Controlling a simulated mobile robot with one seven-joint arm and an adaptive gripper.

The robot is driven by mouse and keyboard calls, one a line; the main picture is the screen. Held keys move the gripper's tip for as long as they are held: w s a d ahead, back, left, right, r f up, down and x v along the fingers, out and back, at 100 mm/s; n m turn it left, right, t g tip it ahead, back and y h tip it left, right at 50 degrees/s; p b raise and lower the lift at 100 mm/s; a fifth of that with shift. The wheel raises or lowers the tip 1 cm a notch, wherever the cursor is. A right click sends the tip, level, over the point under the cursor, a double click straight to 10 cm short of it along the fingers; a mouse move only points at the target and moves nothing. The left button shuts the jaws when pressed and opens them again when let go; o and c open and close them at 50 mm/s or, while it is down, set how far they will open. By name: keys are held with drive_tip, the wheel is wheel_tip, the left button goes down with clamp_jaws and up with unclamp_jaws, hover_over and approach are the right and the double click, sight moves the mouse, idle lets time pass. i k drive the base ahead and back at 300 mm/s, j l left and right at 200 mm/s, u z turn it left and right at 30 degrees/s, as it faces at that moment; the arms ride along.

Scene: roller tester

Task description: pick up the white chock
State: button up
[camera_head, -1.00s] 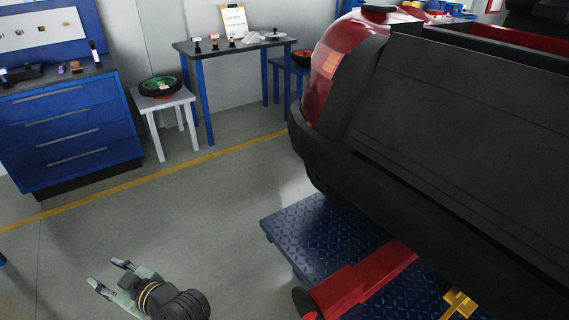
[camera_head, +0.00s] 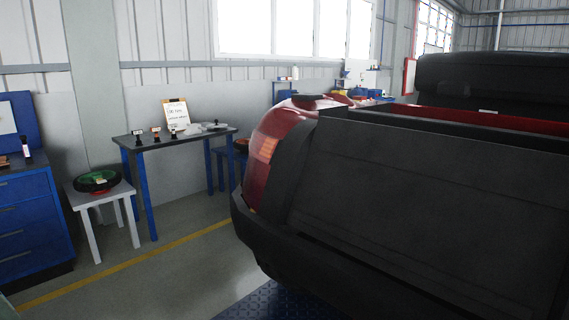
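I cannot make out a white chock for certain. A small whitish object (camera_head: 193,129) lies on the dark-topped table with blue legs (camera_head: 150,143), but it is too small to identify. It lies beside a flat pale dish-like thing (camera_head: 216,127). My gripper does not show clearly in this view, so I cannot see its fingers. The floor near the vehicle's wheels is mostly cut off or hidden behind the vehicle.
A red and black vehicle (camera_head: 420,190) fills the right side, above a blue tread plate (camera_head: 270,304). A white stool (camera_head: 88,198) holds a green and black round item (camera_head: 97,181). A blue cabinet (camera_head: 30,225) stands at left. Floor between is clear.

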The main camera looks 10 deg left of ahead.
sight(194, 129)
drive_tip(key=i+j+u, duration=0.3)
drive_tip(key=j, duration=0.3)
drive_tip(key=i+j+u, duration=0.25)
drive_tip(key=j, duration=0.25)
drive_tip(key=i+j+u, duration=0.3)
drive_tip(key=j, duration=0.2)
drive_tip(key=i+j+u, duration=0.3)
drive_tip(key=i, duration=0.35)
drive_tip(key=i+u, duration=0.25)
drive_tip(key=i, duration=0.4)
drive_tip(key=i+z, duration=0.25)
drive_tip(key=i, duration=0.4)
drive_tip(key=i+j+z, duration=0.3)
drive_tip(key=i, duration=0.4)
drive_tip(key=i+l+z, duration=0.15)
drive_tip(key=i+z, duration=0.35)
drive_tip(key=i+j+z, duration=0.15)
drive_tip(key=i+z, duration=0.35)
drive_tip(key=i, duration=0.15)
